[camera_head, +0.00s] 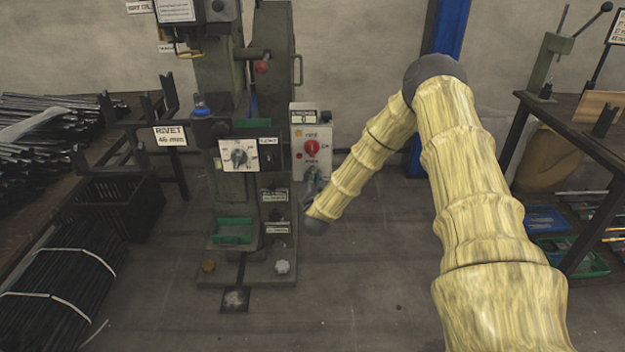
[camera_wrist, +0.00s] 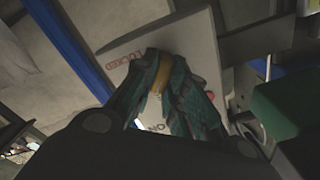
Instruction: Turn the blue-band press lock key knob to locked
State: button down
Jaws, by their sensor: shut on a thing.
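The grey-green press (camera_head: 222,85) stands left of centre in the head view, with a blue part at its left. My gripper (camera_head: 312,182) is at the lower part of this box. In the wrist view, the teal fingers of my gripper (camera_wrist: 165,88) are closed around a yellowish key knob (camera_wrist: 158,74) on a pale panel (camera_wrist: 196,42). Red lettering that seems to read LOCKED shows beside it. The fingers hide most of the knob, so its exact angle is unclear.
A bench with black rods (camera_head: 45,125) and a black crate (camera_head: 130,205) are at the left. A dark table (camera_head: 570,120) with a small hand press stands at the right. A blue post (camera_head: 440,50) rises behind my arm.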

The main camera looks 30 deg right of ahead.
jog(key=shift+s+d+f+m+b, duration=0.1)
jog(key=shift+m+b, duration=0.7)
jog(key=shift+m, duration=0.9)
jog(key=shift+w+f+m+b, duration=0.1)
jog(key=shift+m+b, duration=0.75)
jog(key=shift+m, duration=0.85)
jog(key=shift+s+d+f+m+b, duration=0.1)
jog(key=shift+m+b, duration=0.7)
jog(key=shift+m, duration=0.9)
jog(key=c, duration=1.4)
grip_release()
jog(key=shift+c, duration=0.2)
jog(key=shift+a+r, duration=0.1)
jog(key=v, duration=1.2)
